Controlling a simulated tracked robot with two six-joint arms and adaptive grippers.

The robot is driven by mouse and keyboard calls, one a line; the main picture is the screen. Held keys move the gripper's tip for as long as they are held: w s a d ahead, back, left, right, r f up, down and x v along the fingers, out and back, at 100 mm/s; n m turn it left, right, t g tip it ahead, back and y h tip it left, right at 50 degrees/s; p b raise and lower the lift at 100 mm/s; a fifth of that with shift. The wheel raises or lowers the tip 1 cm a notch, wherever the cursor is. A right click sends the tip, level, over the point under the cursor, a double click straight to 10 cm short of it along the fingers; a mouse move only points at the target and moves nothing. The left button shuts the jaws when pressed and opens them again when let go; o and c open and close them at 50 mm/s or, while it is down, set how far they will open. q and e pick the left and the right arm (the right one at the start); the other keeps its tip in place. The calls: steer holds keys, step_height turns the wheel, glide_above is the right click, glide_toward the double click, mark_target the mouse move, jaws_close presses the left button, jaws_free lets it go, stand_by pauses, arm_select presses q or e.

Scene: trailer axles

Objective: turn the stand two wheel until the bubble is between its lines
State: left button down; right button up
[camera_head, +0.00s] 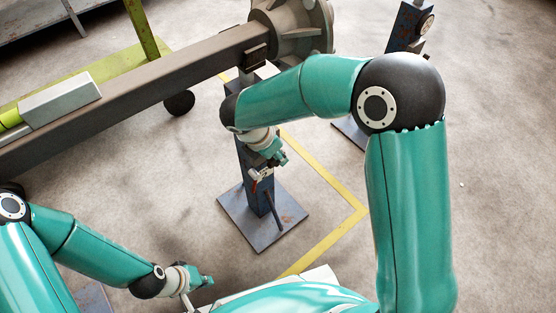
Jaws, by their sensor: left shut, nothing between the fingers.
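A grey level block (60,100) lies on the long beam at left, with a yellow-green vial (10,117) at its left end. The bubble and its lines are too small to make out. A blue stand (257,190) on a square base plate is under the beam's hub end; I cannot tell which stand is number two. My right gripper (277,158) is at this stand's post, beside a small red and pale part (262,175). Its wheel is not clearly seen, and contact cannot be told. My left gripper (206,281) is shut and empty low in front, apart from the stand.
The brown beam (150,80) runs to a large grey hub (295,25). A second blue stand (405,28) with a round part is at back right. A yellow floor line (325,245) bends near the middle stand. The floor at right is clear.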

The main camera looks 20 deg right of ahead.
steer(key=shift+x, duration=0.9)
jaws_close()
steer(key=shift+a, duration=0.25)
steer(key=shift+d, duration=0.15)
steer(key=shift+h+b, duration=0.35)
steer(key=shift+h, duration=0.05)
